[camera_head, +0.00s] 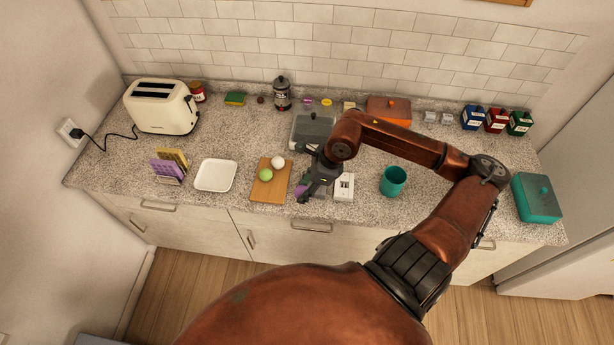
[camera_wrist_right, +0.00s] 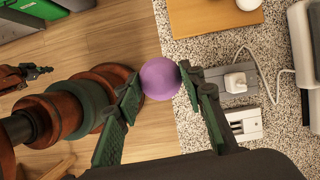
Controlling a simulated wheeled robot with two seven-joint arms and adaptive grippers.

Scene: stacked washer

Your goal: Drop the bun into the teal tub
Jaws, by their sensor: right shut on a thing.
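The bun appears to be the smooth purple ball (camera_wrist_right: 160,78) between the finger pads in the right wrist view. My right gripper (camera_wrist_right: 158,90) is shut on it. In the head view the gripper (camera_head: 308,190) is over the counter's front edge, and a little of the purple ball (camera_head: 300,192) shows beside the fingers. The teal tub (camera_head: 393,181) is a round open cup standing upright on the counter, to the right of the gripper and apart from it. What looks like my left gripper (camera_wrist_right: 40,72) shows small in the right wrist view; its jaws are unclear.
A wooden board (camera_head: 268,191) with a white ball (camera_head: 278,162) and a green ball (camera_head: 265,174) is left of the gripper. A white socket block (camera_head: 344,187) stands between gripper and tub. A teal lidded box (camera_head: 537,203) is at far right. A white plate (camera_head: 215,175) lies left.

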